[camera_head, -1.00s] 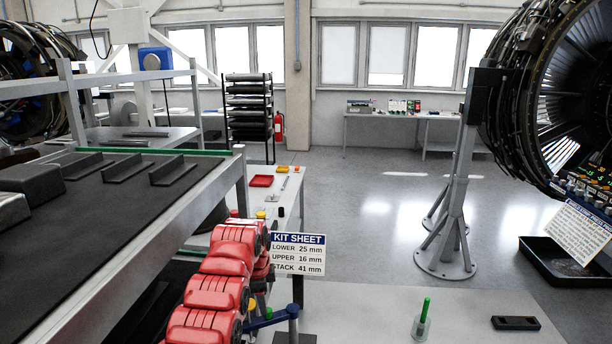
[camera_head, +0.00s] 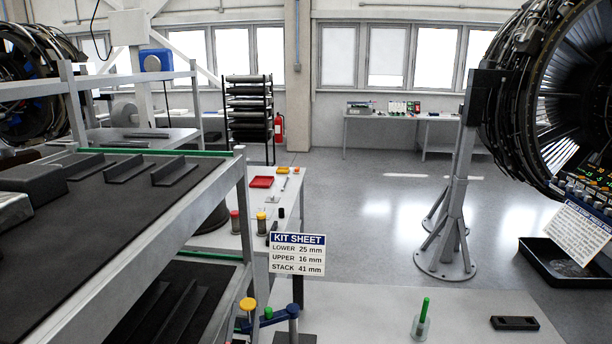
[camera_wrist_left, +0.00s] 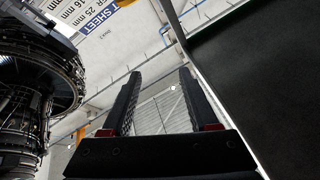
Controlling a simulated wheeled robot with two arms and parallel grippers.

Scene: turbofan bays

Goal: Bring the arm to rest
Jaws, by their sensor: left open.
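My left gripper (camera_wrist_left: 159,74) shows in the left wrist view, with two dark fingers spread apart and nothing between them. In the head view I cannot make out the left gripper, and the red arm is not visible there. The kit sheet (camera_head: 298,255) stands on a post near the middle of the head view. It also shows inverted at the top of the wrist view (camera_wrist_left: 92,14). My right gripper is in neither view.
A grey rack (camera_head: 205,205) with dark-matted shelves fills the left. A white bench (camera_head: 440,310) carries a green-topped peg (camera_head: 423,318) and a black block (camera_head: 515,323). A turbofan (camera_head: 560,90) stands at right beside a black tray (camera_head: 540,262). Floor beyond is open.

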